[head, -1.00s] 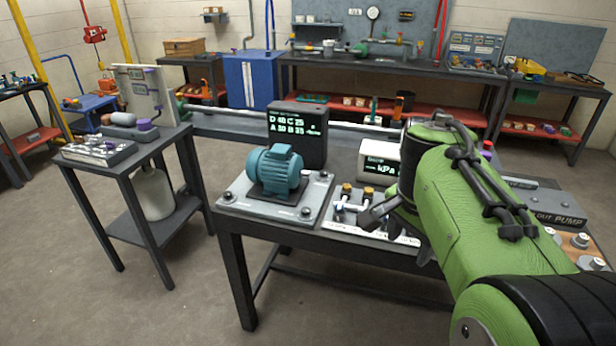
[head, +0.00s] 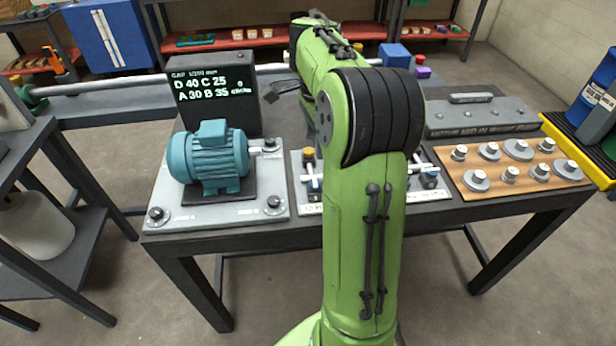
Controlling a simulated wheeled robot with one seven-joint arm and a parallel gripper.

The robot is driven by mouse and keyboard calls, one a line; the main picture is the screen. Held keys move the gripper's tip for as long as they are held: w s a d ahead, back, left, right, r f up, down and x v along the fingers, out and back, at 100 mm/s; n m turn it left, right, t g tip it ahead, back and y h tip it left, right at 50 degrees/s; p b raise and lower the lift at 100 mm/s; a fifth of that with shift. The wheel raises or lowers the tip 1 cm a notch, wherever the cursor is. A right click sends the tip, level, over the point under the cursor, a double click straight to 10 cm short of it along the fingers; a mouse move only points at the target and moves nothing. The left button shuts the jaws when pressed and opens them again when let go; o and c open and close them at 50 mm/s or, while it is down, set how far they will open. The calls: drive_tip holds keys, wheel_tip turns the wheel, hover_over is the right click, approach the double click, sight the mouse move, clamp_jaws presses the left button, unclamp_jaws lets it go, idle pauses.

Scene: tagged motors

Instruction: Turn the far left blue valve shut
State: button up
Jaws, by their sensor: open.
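A white valve panel (head: 309,208) lies on the near table, and my arm covers its middle. At its left end a small dark blue valve part (head: 313,186) sits by a white pipe, under a brass cap (head: 308,154). Another blue valve part (head: 429,178) shows at the panel's right end. I cannot tell the handle angles. My gripper (head: 279,92) is behind my arm, with dark finger parts showing near the display box. It is open, above the back of the table and apart from the left valve.
A teal motor (head: 208,160) on a grey plate stands left of the panel. A black display box (head: 215,98) is behind it. A wooden board with several metal knobs (head: 515,175) and a grey block (head: 480,116) are at right.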

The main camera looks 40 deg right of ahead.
sight(315, 183)
wheel_tip(315, 183, down, 13)
drive_tip(key=b, duration=0.4)
drive_tip(key=shift+w+b, duration=0.15)
drive_tip(key=shift+b, duration=0.2)
drive_tip(key=c, duration=1)
drive_tip(key=shift+c, duration=0.2)
